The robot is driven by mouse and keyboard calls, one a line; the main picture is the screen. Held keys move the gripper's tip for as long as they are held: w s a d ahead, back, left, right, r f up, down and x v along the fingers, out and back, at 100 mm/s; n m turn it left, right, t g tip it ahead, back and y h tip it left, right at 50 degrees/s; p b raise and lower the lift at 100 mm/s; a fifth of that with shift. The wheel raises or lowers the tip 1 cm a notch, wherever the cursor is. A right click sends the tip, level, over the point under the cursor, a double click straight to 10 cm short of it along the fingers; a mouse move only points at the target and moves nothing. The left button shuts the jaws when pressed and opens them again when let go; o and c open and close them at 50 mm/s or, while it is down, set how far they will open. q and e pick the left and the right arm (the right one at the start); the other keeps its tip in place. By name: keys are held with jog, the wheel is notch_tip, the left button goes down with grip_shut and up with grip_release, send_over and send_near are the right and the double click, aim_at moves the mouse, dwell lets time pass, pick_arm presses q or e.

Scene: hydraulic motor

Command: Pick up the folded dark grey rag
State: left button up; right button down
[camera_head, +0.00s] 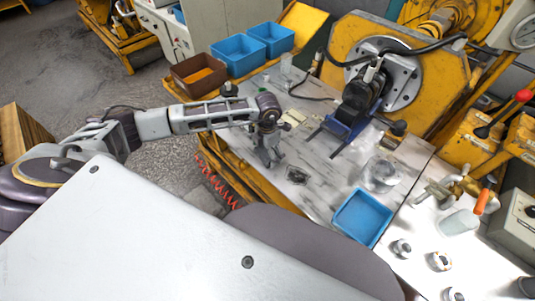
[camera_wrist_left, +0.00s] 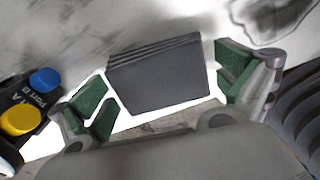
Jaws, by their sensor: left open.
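The folded dark grey rag (camera_wrist_left: 158,82) lies on the worktop in the left wrist view, with its stacked folds along the upper edge. My left gripper (camera_head: 270,157) hangs over the front part of the bench in the head view, pointing down. In the left wrist view its green-padded fingers (camera_wrist_left: 165,92) are wide open, one on each side of the rag, with gaps to it. The gripper holds nothing. In the head view I cannot make out the rag for certain near the gripper. My right gripper is not in view.
A dark block with blue and yellow caps (camera_wrist_left: 30,105) is close to the left finger in the wrist view. A blue tray (camera_head: 362,216) is to the right on the bench. A dark clamp-like part (camera_head: 357,105) stands before the yellow motor housing (camera_head: 425,100).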

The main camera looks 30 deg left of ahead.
pick_arm(q)
jog(key=c, duration=0.8)
jog(key=shift+r, duration=0.2)
notch_tip(320, 180, up, 10)
jog(key=shift+f, duration=0.15)
dwell(0.3)
jog(key=o, duration=0.3)
jog(key=shift+c, duration=1.1)
